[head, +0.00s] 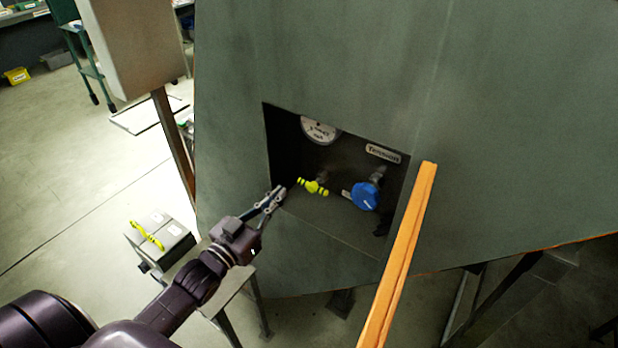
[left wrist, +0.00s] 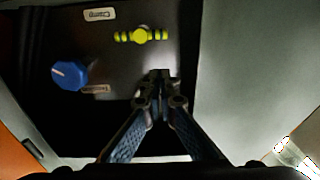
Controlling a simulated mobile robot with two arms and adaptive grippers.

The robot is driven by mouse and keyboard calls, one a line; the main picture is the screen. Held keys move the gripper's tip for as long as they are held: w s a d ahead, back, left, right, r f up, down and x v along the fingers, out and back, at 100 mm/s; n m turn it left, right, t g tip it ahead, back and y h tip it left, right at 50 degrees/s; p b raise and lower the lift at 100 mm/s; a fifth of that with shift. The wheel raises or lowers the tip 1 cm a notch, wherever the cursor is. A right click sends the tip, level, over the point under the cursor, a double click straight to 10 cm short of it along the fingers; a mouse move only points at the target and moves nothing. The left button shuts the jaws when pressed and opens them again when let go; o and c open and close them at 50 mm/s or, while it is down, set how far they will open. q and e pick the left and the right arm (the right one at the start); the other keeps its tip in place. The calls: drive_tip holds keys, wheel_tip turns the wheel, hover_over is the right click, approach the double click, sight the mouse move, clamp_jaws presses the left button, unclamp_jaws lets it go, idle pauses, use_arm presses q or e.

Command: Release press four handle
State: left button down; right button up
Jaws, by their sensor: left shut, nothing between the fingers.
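A yellow handle (head: 313,186) sits in the dark recess of a large green-grey machine panel (head: 330,60). It also shows at the top of the left wrist view (left wrist: 141,36), as a round hub with a ribbed arm on each side. No number on it can be read, so I cannot tell that it is press four's. My left gripper (head: 279,192) is shut and empty at the left side of the recess. In the left wrist view its closed fingertips (left wrist: 161,76) appear below the handle, with a visible gap between them. My right gripper is out of view.
A blue knob (head: 365,196) is right of the handle, with a gauge (head: 319,131) above. The recess edges surround them closely. An orange bar (head: 402,255) slants past the recess's right side. A grey box (head: 160,238) stands at lower left; open floor lies farther left.

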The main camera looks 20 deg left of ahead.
use_arm(q)
drive_tip(key=shift+d+r, duration=0.2)
drive_tip(key=shift+r, duration=0.35)
drive_tip(key=shift+w, duration=0.1)
drive_tip(key=p, duration=0.2)
hover_over(315, 184)
drive_tip(key=s+a, duration=0.1)
drive_tip(key=a, duration=0.2)
drive_tip(key=shift+s+a+f+p, duration=0.1)
drive_tip(key=shift+s+f+p, duration=0.15)
drive_tip(key=shift+f, duration=0.6)
drive_tip(key=shift+s+f+p, duration=0.15)
drive_tip(key=shift+s+f, duration=0.15)
drive_tip(key=shift+f, duration=0.5)
